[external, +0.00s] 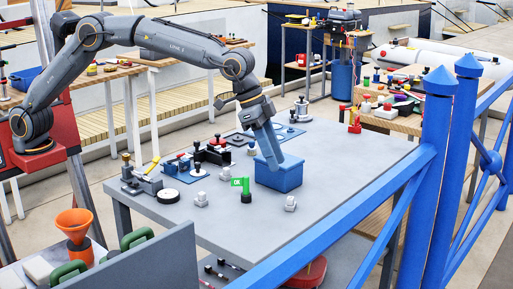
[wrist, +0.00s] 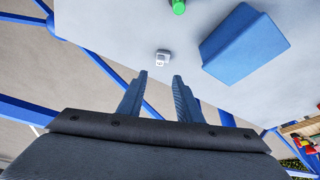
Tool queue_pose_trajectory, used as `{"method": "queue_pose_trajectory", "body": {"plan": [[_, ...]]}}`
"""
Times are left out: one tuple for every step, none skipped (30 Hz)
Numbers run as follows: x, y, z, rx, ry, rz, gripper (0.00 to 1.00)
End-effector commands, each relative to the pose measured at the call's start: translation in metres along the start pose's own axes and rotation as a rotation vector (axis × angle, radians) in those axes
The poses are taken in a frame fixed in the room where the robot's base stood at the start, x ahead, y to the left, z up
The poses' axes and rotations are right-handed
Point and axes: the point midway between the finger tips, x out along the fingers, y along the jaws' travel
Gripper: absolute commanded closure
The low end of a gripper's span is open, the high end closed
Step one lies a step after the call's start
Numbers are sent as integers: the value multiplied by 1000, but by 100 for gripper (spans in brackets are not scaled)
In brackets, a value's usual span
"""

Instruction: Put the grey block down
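My gripper (external: 272,158) points down over the table, in front of or over the blue box in the external view. In the wrist view its two fingers (wrist: 161,80) stand apart with nothing between them. A small light grey block with a round knob (wrist: 162,58) sits on the table beyond the fingertips. It appears to be the grey block near the table's right front (external: 290,203). Similar light grey pieces stand at the front (external: 201,199) and further back (external: 224,174), so I cannot tell which one the task names.
A blue box (external: 279,174) stands on the grey table (external: 345,165), also right of the fingers in the wrist view (wrist: 245,48). A green post with a flag (external: 246,190) stands nearby. Several fittings crowd the table's left. Blue railings (external: 437,150) run along the front right.

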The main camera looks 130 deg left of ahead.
Motion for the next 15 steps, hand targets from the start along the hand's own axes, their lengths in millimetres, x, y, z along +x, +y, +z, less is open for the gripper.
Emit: {"method": "queue_pose_trajectory", "body": {"plan": [[-6,0,0,0,1,0,68],[-8,0,0,0,1,0,68],[-11,0,0,0,1,0,68],[-13,0,0,0,1,0,68],[-14,0,0,0,1,0,68],[-15,0,0,0,1,0,68],[-16,0,0,0,0,0,68],[-16,0,0,0,0,0,68],[-16,0,0,0,0,0,68],[-16,0,0,0,0,0,68],[-16,0,0,0,-1,0,68],[-16,2,2,2,-2,1,68],[-16,5,5,5,-5,2,68],[-17,9,8,10,-9,4,68],[-18,17,15,18,-16,8,68]]}}
